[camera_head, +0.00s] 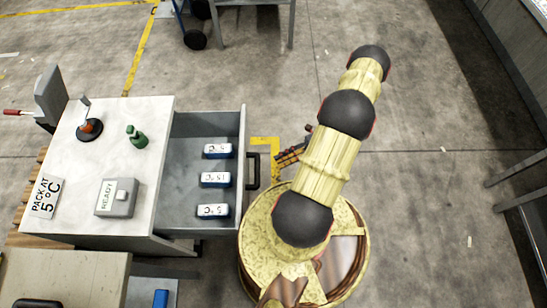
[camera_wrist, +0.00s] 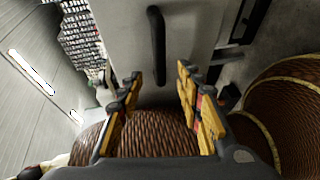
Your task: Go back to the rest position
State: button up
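My gripper (camera_wrist: 158,112) is open and empty in the wrist view, its yellow-padded fingers well apart. In the head view it is partly visible (camera_head: 290,155), just right of the open drawer (camera_head: 180,216) and mostly hidden under my arm. The drawer's dark handle (camera_head: 253,170) is close beside it. In the wrist view the handle (camera_wrist: 156,45) stands on the grey drawer front beyond the fingertips, apart from them. My arm reaches up and to the right from my base in the head view.
Three blue-and-white packs (camera_head: 215,180) lie in the drawer. Open floor (camera_head: 440,170) lies at right; a metal frame stands at the right edge.

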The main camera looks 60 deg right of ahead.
jog(key=shift+s+d, duration=0.15)
jog(key=shift+d, duration=0.1)
dwell(0.5)
